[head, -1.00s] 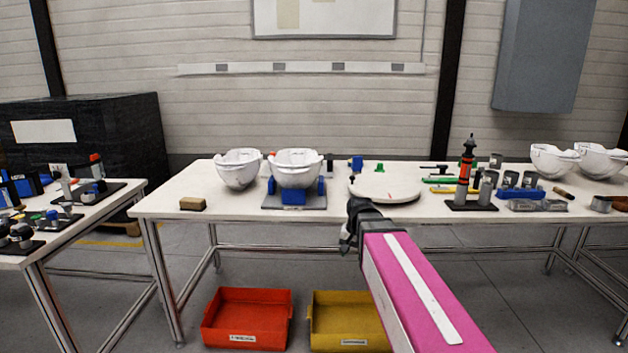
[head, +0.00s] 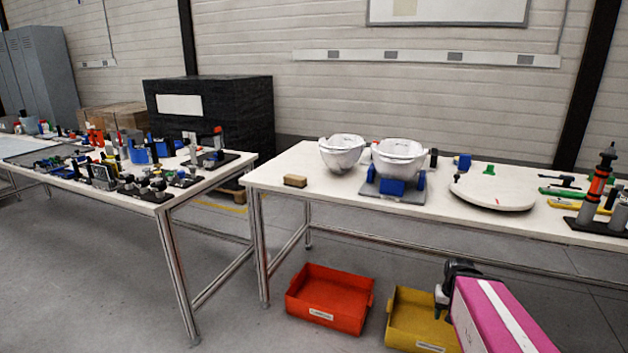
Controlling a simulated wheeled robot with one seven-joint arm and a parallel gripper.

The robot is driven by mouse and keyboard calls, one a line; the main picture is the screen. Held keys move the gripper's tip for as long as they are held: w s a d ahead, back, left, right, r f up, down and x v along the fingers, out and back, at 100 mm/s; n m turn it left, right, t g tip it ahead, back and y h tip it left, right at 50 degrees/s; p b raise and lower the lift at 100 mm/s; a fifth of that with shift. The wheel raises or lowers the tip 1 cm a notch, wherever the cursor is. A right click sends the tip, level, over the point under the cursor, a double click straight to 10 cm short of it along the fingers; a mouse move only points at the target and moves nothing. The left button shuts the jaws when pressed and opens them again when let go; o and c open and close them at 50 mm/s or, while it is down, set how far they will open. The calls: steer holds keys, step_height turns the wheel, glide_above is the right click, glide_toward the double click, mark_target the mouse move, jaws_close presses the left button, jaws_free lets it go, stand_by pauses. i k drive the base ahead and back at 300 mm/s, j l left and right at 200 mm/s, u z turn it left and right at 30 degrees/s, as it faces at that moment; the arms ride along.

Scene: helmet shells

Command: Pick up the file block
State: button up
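A small tan-brown block (head: 295,181), which looks like the file block, lies flat near the left front edge of the white table (head: 330,193). Nothing touches it. My gripper (head: 440,303) hangs below and to the right of it in the picture, in front of the yellow bin. It is small, dark and seen from behind my pink arm, so I cannot tell whether its fingers are open or shut. I see nothing held in it.
White helmet shells (head: 342,153) stand right of the block, one on a blue-and-grey stand (head: 392,190). A round white disc (head: 492,191) lies farther right. Red (head: 330,300) and yellow (head: 408,318) bins sit beneath. A crowded second table (head: 150,196) stands left, across a floor gap.

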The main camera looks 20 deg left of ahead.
mark_target(298, 182)
steer(key=u, duration=1.25)
